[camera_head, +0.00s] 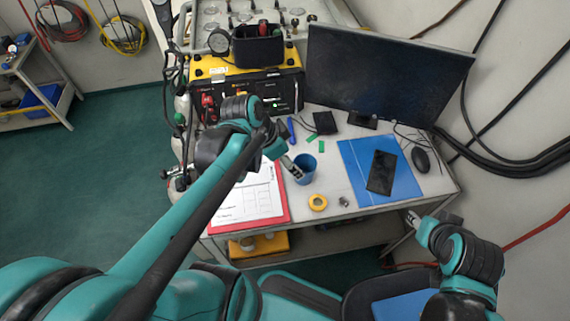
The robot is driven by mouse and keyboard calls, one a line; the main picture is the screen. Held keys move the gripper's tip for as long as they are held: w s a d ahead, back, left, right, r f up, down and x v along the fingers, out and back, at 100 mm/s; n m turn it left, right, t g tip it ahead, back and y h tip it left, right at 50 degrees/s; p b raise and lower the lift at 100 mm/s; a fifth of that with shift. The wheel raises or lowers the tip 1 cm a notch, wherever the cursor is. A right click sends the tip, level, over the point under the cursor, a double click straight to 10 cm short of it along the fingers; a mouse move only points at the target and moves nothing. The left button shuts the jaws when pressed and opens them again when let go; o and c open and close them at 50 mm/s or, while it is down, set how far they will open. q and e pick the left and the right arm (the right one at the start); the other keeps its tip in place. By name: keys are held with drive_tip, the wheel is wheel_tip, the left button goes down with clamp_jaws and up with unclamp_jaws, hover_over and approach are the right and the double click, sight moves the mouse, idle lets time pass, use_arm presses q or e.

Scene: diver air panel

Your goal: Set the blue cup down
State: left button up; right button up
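The blue cup (306,175) is upright over the white table, between the clipboard and the blue folder. My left gripper (293,168) comes in from the upper left. Its fingers are at the cup's left rim and look shut on the cup wall; the far finger is partly hidden. I cannot tell whether the cup's base touches the table. My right gripper (411,217) is at the table's front right edge, away from the cup. It looks empty, and its finger opening is too small to tell.
A red clipboard (279,212) with papers lies left of the cup. A yellow tape roll (318,202) and a small metal nut (344,202) lie in front. The blue folder (405,184) bears a black tablet (382,172).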

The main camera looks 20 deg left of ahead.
use_arm(q)
drive_tip(key=shift+s+r+n+t+y, duration=0.5)
drive_tip(key=shift+s+n, duration=0.35)
drive_tip(key=shift+n, duration=0.5)
drive_tip(key=shift+s+r+n+t+y, duration=0.4)
drive_tip(key=shift+s+n+t+y, duration=0.4)
drive_tip(key=shift+n, duration=0.5)
drive_tip(key=shift+s+r+n+t+y, duration=0.45)
drive_tip(key=shift+s+n, duration=0.5)
drive_tip(key=shift+n, duration=0.4)
drive_tip(key=shift+c, duration=0.2)
